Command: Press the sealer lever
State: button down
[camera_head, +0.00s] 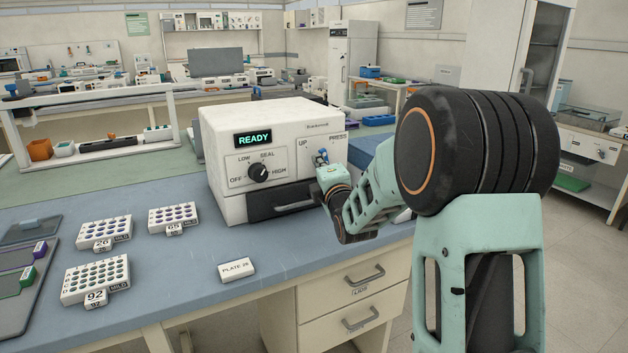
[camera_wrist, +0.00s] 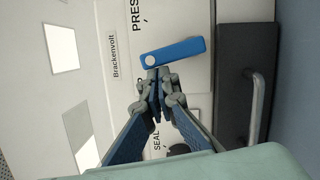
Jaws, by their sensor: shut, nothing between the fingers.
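The sealer (camera_head: 270,140) is a white box on the blue bench with a green READY display and a dial (camera_head: 258,172). Its blue lever (camera_wrist: 178,51) shows in the wrist view as a short flat bar with a pale round pivot at its left end. The PRESS label (camera_wrist: 136,14) is above the lever in that view. My gripper (camera_wrist: 157,72) is shut and empty, its fingertips just below the pivot end. I cannot tell whether they touch the lever. In the head view my gripper (camera_head: 323,167) is at the sealer's front right, partly hidden by my wrist.
A dark drawer with a handle (camera_head: 295,206) is low on the sealer's front; it also shows in the wrist view (camera_wrist: 254,108). A PLATE label block (camera_head: 237,269) and several well plates (camera_head: 96,279) sit on the bench at left. Bench drawers (camera_head: 355,282) are below.

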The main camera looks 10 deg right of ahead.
jog(key=m, duration=0.1)
jog(key=d+r+m, duration=0.1)
jog(key=m, duration=0.1)
jog(key=d+m+g, duration=0.1)
jog(key=shift+w+r+m, duration=0.25)
jog(key=shift+w+m, duration=0.05)
jog(key=d+m, duration=0.1)
jog(key=d+m+g, duration=0.1)
jog(key=m, duration=0.1)
jog(key=shift+w+y, duration=0.3)
jog(key=shift+w, duration=0.05)
jog(key=shift+d, duration=0.1)
jog(key=shift+r, duration=0.1)
